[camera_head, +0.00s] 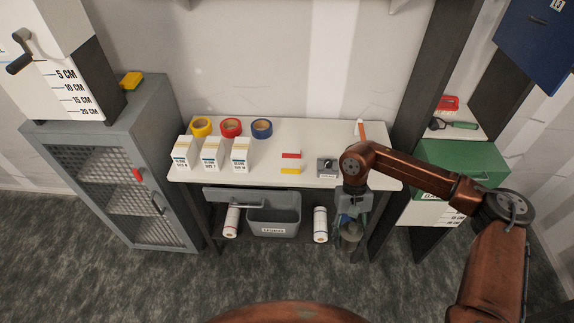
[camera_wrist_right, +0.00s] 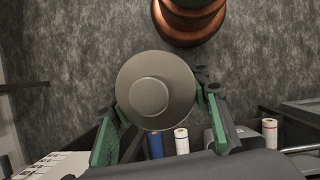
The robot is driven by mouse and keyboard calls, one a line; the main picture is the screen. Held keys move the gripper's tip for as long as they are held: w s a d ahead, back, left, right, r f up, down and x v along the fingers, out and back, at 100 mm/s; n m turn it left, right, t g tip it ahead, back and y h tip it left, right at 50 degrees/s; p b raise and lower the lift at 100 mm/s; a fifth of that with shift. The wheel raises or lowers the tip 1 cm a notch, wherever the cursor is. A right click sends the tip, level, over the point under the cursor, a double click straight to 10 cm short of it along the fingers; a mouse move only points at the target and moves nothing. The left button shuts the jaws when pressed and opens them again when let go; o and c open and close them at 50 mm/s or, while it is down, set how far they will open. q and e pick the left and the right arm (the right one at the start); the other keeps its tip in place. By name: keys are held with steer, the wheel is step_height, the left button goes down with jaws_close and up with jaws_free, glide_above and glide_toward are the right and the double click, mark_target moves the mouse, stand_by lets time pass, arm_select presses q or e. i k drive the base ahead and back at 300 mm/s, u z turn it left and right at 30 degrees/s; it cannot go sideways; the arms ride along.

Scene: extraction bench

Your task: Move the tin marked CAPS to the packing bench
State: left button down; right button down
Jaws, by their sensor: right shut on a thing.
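My right gripper (camera_head: 350,232) hangs fingers down in front of the white bench (camera_head: 330,181), near its right end and below the top's front edge. In the right wrist view its green fingers are closed on the two sides of a round grey-brown tin (camera_wrist_right: 156,90) with a raised knob or step in the middle. In the head view the tin is a small dark shape between the fingers, mostly hidden. No CAPS marking can be read on it. My left gripper is not in view.
On the bench stand white boxes (camera_head: 212,154), tape rolls (camera_head: 231,127), red and yellow pieces (camera_head: 291,163) and a grey device (camera_head: 326,168). A grey bin (camera_head: 273,222) hangs below. A grey mesh cabinet (camera_head: 122,175) is left; a dark upright (camera_head: 420,100) is right.

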mark_target(280, 159)
steer(key=z, duration=0.05)
steer(key=k, duration=0.3)
steer(key=u, duration=1.05)
steer(key=i, duration=1.75)
steer(key=z, duration=0.95)
steer(key=i, duration=0.6)
steer(key=z, duration=0.55)
